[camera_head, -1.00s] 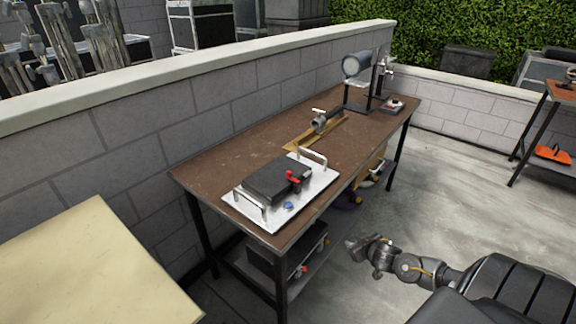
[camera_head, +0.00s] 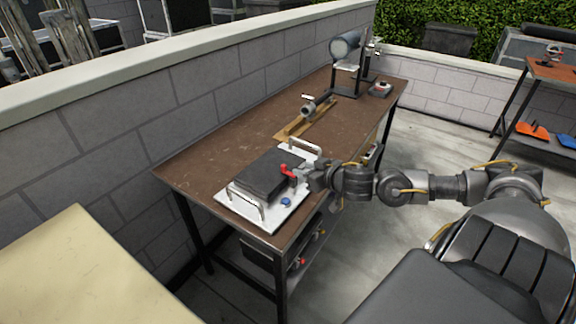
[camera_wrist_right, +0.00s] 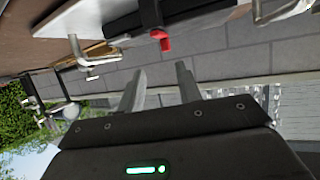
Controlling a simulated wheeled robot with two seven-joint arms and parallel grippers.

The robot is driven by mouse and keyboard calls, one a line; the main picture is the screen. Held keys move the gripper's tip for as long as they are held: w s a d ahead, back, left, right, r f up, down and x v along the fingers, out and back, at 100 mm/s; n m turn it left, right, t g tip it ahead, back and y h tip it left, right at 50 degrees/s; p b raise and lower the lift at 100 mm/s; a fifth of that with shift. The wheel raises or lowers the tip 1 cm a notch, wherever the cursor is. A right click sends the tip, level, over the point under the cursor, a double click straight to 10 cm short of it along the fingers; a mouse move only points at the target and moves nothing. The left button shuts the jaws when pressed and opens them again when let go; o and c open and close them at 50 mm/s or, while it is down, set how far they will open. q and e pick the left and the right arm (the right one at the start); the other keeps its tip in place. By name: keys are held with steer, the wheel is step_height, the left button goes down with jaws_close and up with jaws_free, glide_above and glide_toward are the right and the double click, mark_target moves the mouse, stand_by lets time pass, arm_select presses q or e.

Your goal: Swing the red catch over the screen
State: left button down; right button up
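The red catch (camera_head: 287,170) sits at the right edge of a dark flat box, likely the screen (camera_head: 262,178), on a white plate with two metal handles (camera_head: 232,203). My right gripper (camera_head: 303,175) is just right of the catch at about its height. In the right wrist view the catch (camera_wrist_right: 161,41) shows ahead of and between the two spread fingers of my right gripper (camera_wrist_right: 161,76). The fingers are open and empty, with a gap to the catch. My left gripper is out of view.
The plate stands on a brown-topped workbench (camera_head: 205,165) against a grey block wall (camera_head: 110,145). A blue knob (camera_head: 286,202) is on the plate's front. A clamp on a wooden strip (camera_head: 298,128) and a lamp-like device (camera_head: 346,46) stand farther back. A cream tabletop (camera_head: 80,270) is at lower left.

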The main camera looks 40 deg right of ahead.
mark_target(289, 165)
steer(key=x, duration=0.8)
steer(key=shift+w+a, duration=0.1)
steer(key=shift+w, duration=0.1)
